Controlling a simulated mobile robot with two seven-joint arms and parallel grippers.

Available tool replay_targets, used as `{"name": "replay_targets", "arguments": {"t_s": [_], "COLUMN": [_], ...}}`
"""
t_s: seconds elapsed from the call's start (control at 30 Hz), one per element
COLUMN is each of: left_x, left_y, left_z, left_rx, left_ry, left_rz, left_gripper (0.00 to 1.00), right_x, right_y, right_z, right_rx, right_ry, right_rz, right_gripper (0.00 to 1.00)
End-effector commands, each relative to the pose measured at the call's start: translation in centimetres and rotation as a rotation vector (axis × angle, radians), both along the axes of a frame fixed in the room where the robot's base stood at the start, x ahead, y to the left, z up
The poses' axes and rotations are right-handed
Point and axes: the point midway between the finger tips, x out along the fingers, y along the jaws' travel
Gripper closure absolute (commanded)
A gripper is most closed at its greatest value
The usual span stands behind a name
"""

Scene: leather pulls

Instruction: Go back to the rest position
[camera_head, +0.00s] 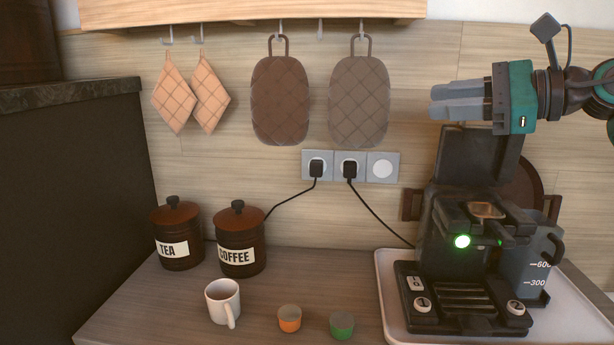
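My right gripper (432,102) comes in from the right edge, high above the coffee machine. Its grey fingers point left, lie against each other with no visible gap, and hold nothing. My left gripper is not in view. The black coffee machine (437,235) stands on a white tray (392,300) at the right. Its lid (470,155) is raised, and a copper-coloured part (487,210) shows in its top.
A white mug (222,300), an orange capsule (290,318) and a green capsule (342,325) stand on the counter's front. Tea (176,235) and coffee (240,240) jars stand behind. Pot holders (280,100) hang from hooks. Two plugs with cords sit in the wall sockets (350,166).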

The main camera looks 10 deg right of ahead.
Motion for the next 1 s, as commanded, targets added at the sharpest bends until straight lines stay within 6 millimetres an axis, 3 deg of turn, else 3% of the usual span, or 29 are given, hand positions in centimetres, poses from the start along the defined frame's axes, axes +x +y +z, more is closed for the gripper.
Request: {"name": "replay_targets", "arguments": {"t_s": [0.03,0.1,0.2,0.33,0.47,0.57,0.67,0.77,0.87,0.9,1.0], "left_x": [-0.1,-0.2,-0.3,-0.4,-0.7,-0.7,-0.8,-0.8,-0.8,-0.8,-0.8], "left_y": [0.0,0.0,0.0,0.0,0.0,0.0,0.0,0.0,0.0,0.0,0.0], "left_z": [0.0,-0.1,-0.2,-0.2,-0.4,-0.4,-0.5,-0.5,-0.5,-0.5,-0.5], "left_rx": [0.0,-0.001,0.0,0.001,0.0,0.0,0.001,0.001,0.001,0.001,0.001], "left_ry": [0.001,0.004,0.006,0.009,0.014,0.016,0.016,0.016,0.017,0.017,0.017], "left_rz": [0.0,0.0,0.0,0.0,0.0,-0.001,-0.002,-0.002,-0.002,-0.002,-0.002], "left_gripper": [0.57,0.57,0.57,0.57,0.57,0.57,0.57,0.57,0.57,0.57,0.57], "right_x": [0.1,0.0,-0.2,-0.3,0.0,-0.1,-0.9,-3.1,-6.7,-8.4,-12.9], "right_y": [2.5,5.1,7.2,7.8,6.4,4.7,3.0,1.9,1.5,1.6,2.1], "right_z": [-1.1,-1.7,-2.6,-4.5,-8.2,-12.6,-18.4,-25.0,-31.8,-34.2,-38.9], "right_rx": [0.134,0.345,0.661,1.085,1.517,1.846,2.167,2.474,2.751,-2.757,-2.488], "right_ry": [0.035,0.089,0.196,0.374,0.578,0.74,0.897,1.033,1.136,-1.127,-0.982], "right_rz": [0.042,0.081,0.11,0.101,0.024,-0.086,-0.246,-0.464,-0.737,0.83,0.942], "right_gripper": [0.72,0.72,0.72,0.72,0.72,0.72,0.72,0.72,0.72,0.72,0.72]}}
